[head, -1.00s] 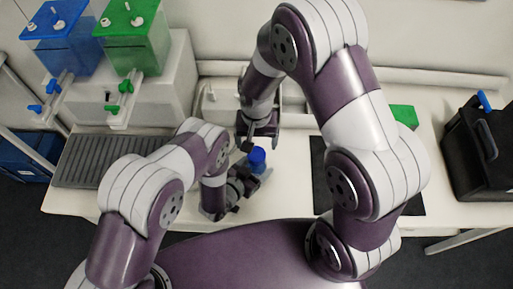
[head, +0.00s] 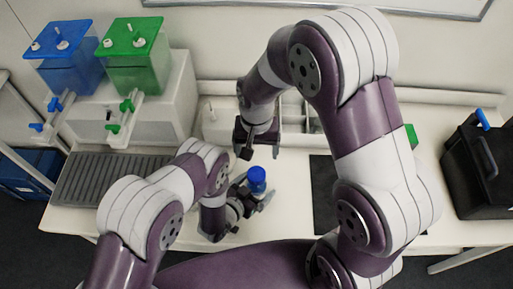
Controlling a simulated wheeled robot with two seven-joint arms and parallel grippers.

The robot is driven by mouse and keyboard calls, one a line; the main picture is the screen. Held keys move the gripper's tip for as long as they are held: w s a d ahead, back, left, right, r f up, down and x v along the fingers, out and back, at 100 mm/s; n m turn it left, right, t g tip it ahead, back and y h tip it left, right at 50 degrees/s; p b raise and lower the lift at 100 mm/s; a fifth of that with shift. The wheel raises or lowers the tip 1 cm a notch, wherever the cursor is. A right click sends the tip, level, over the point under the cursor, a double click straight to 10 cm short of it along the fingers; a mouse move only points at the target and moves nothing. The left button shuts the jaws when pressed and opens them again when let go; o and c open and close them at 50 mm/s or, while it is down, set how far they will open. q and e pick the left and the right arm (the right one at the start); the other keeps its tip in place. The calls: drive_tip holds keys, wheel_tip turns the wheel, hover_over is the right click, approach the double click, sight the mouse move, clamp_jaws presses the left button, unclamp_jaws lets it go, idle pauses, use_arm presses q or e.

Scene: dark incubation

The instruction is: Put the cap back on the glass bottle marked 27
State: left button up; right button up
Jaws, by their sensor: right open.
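A blue cap (head: 256,175) sits at the top of the glass bottle, whose body is mostly hidden by my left gripper; the mark 27 cannot be read. My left gripper (head: 255,197) has its fingers on either side of the bottle below the cap and appears shut on it, close above the table. My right gripper (head: 260,154) is open and empty, just behind and above the cap and apart from it in the picture.
A white divided tray (head: 292,125) stands behind my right gripper. A grey ribbed mat (head: 100,180) lies at left, below blue (head: 65,65) and green (head: 137,62) tanks. A dark mat (head: 325,190) lies right; a black box (head: 480,165) stands far right.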

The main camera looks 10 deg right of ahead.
use_arm(q)
drive_tip(key=b+v, duration=0.2)
drive_tip(key=v, duration=1)
drive_tip(key=shift+s+r, duration=0.15)
use_arm(e)
wheel_tip(320, 180, down, 2)
drive_tip(key=shift+f, duration=0.1)
use_arm(q)
drive_tip(key=shift+a, duration=0.15)
drive_tip(key=w+a+r+n+g+y, duration=0.2)
drive_tip(key=w+a+r+n+y, duration=0.2)
drive_tip(key=w+a+r+y, duration=0.5)
drive_tip(key=s+a+r+n+g+y, duration=0.1)
drive_tip(key=s+a+r+n+g, duration=0.4)
drive_tip(key=s+a+r, duration=0.4)
drive_tip(key=shift+s+a+n+b, duration=0.25)
drive_tip(key=shift+a+n+b, duration=0.15)
drive_tip(key=shift+a, duration=0.65)
use_arm(e)
drive_tip(key=s+d+r+n+t, duration=0.1)
drive_tip(key=s+d+r+n, duration=0.2)
drive_tip(key=s+d, duration=0.4)
drive_tip(key=shift+s+d+r, duration=0.15)
drive_tip(key=shift+s+r, duration=0.35)
drive_tip(key=shift+s, duration=0.2)
